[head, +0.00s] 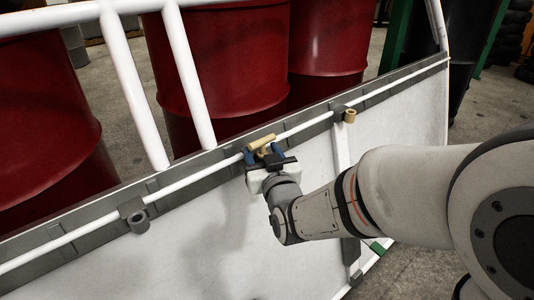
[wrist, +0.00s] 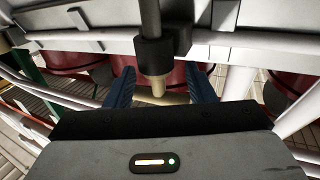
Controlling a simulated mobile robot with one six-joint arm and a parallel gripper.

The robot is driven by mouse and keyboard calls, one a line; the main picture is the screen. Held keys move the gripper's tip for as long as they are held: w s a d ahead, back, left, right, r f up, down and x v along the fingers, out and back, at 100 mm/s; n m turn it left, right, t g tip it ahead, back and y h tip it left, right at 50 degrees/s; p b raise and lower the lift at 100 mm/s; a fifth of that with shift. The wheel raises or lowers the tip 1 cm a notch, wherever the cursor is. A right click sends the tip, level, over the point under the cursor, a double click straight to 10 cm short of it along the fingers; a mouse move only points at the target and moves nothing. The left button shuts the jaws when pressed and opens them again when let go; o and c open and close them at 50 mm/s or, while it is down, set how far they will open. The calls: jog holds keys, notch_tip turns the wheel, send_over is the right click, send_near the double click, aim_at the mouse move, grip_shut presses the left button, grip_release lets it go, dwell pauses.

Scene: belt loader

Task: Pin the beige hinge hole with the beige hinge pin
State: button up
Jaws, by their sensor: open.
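The beige hinge pin (head: 262,142) is at the rail near the middle of the panel, at my gripper's fingertips. In the wrist view, its beige end and crosspiece (wrist: 158,88) show between the fingers, below a dark block with a dark rod. My gripper (head: 262,154) is open, with its blue fingers on either side of the pin; in the wrist view, the gripper (wrist: 161,90) shows a finger left and right. I cannot tell whether they touch it. The beige hinge hole (head: 349,115) is a tan ring on a dark bracket, farther right along the rail, apart from my gripper.
A grey hinge ring (head: 138,222) sits on the rail to the left. The white panel (head: 215,235) slopes below the rail. White railing bars (head: 188,72) stand above it, with red drums (head: 232,60) behind. Open floor shows at the lower right.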

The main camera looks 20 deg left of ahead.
aim_at(263, 153)
jog(key=shift+x, duration=1.5)
jog(key=shift+c, duration=0.3)
grip_shut()
